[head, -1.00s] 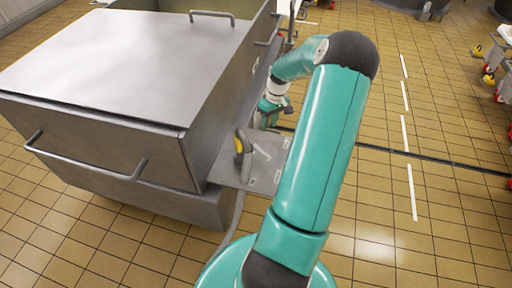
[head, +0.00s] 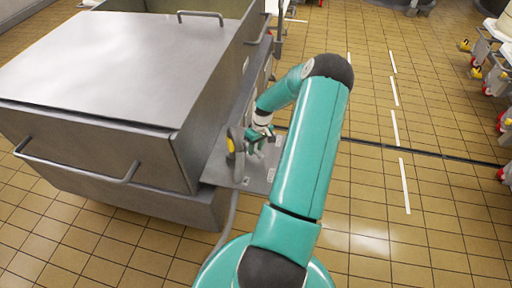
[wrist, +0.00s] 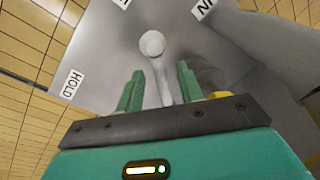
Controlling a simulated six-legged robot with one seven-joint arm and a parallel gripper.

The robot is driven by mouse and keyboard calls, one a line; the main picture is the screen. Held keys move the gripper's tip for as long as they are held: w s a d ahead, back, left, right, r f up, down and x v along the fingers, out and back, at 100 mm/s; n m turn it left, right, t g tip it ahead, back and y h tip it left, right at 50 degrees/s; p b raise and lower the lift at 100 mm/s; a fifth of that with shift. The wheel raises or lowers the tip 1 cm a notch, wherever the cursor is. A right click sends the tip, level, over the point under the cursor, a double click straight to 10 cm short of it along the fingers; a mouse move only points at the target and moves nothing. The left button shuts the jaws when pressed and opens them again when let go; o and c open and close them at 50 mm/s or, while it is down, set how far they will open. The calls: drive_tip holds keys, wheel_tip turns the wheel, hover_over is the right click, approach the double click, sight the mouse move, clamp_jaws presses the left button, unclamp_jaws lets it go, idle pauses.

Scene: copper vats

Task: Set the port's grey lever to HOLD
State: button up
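The grey lever (wrist: 152,44) has a round knob and stands on a grey port plate (head: 225,172) fixed to the side of the metal vat. In the wrist view its shaft runs down between the two green fingers of my gripper (wrist: 160,68). The fingers are apart, one on each side of the shaft, with gaps showing. A white HOLD label (wrist: 72,84) is at the left of the plate and an IN label (wrist: 203,8) at the upper right. A third label is cut off at the top. In the head view my gripper (head: 257,138) is low over the plate, partly hidden.
A yellow-marked curved handle (head: 231,146) stands just left of my gripper. The large metal vat (head: 120,60) with bar handles fills the left. Tiled floor (head: 380,230) is open at the right. Wheeled carts (head: 488,60) stand at the far right.

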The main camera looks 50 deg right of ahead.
clamp_jaws()
